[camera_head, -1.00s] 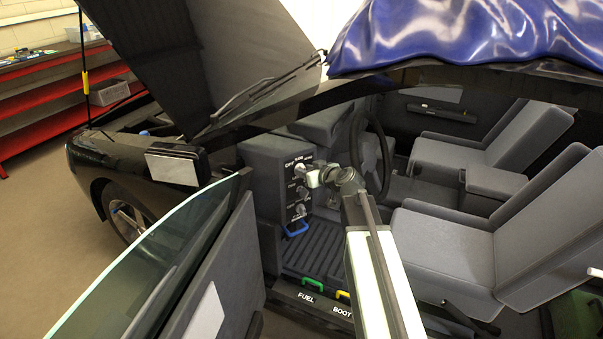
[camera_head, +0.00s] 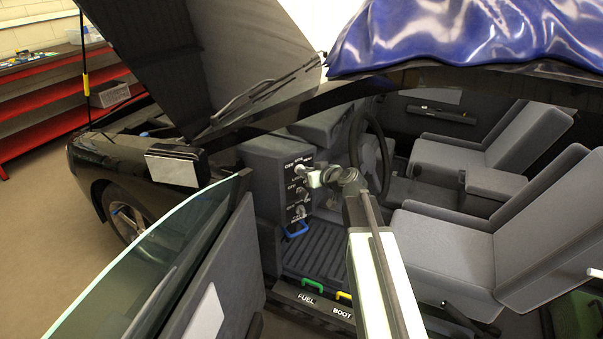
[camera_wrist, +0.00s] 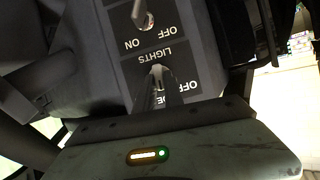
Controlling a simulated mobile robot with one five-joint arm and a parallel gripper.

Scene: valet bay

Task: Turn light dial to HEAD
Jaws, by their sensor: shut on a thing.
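The light dial is on the upper part of the dark switch panel (camera_head: 294,202) beside the steering wheel. My gripper (camera_head: 301,177) reaches in from the right and is shut on the dial, covering most of it. In the wrist view the panel is upside down; the dial (camera_wrist: 158,74) shows as a small pale piece between my finger ends, by the LIGHTS label (camera_wrist: 161,53). OFF and part of another word show beside the fingers. HEAD and the dial's pointer are hidden or too small to read.
A toggle switch (camera_wrist: 143,17) marked ON and OFF sits close to the dial. A blue handle (camera_head: 297,230) is low on the panel. The steering wheel (camera_head: 380,150) is just right of my gripper. The open door (camera_head: 215,265) stands to the left.

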